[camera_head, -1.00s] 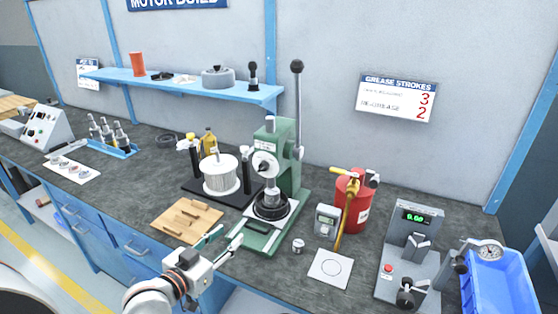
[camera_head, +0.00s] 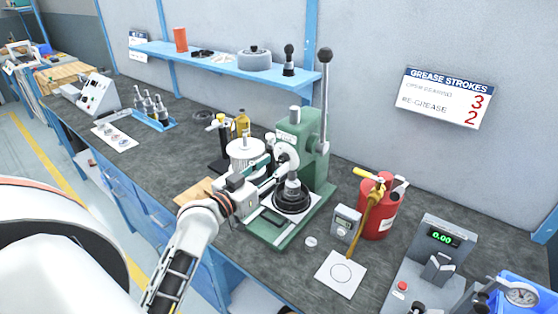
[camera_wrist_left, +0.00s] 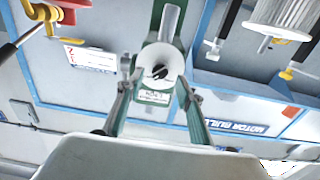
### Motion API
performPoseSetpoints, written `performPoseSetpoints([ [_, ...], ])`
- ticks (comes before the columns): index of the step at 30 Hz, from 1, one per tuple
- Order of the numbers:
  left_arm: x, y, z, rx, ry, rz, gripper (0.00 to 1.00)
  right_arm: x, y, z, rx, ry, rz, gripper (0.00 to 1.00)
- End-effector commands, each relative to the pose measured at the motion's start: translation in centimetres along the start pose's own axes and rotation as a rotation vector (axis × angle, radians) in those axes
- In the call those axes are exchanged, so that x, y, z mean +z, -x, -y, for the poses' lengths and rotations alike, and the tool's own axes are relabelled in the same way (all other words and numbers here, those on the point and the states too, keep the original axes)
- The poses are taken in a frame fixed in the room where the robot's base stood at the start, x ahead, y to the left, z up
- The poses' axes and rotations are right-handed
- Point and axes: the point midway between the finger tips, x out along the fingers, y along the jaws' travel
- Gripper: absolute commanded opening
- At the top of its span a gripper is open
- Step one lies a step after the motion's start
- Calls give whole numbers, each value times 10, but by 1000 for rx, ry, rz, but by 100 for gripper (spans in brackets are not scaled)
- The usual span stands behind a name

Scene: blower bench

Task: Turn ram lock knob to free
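The green arbor press (camera_head: 313,150) stands on the bench, its long lever upright. On its side is a pale round dial with the dark ram lock knob at its centre (camera_head: 286,157); the left wrist view shows the knob (camera_wrist_left: 160,71) face-on, ahead of my fingers. My left gripper (camera_head: 271,170) is open, its fingers spread to either side of the dial in the left wrist view (camera_wrist_left: 158,88). Nothing is held between them. I cannot tell whether the fingertips touch the dial. My right gripper is not in view.
A wire spool (camera_head: 243,157) stands close behind the left gripper, beside black posts. A wooden board (camera_head: 195,192) is partly hidden by my arm. A red grease canister (camera_head: 380,215), small meter (camera_head: 345,222) and white card (camera_head: 340,272) are right of the press.

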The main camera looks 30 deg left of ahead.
Motion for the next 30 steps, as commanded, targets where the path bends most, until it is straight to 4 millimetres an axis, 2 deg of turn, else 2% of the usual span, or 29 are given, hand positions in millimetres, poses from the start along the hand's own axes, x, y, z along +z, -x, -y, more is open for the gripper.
performPoseSetpoints([
  [3,-1,-15,0,0,2,-2,37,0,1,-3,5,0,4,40],
  [7,0,-25,0,0,1,-1,37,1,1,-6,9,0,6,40],
  [17,1,-29,0,1,0,1,37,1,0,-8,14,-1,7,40],
  [18,0,-28,0,1,0,1,31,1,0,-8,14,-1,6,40],
  [21,0,-28,0,1,0,1,5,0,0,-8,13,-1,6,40],
  [22,0,-28,0,1,0,1,0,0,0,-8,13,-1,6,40],
  [30,0,-28,0,1,10,0,0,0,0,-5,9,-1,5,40],
])
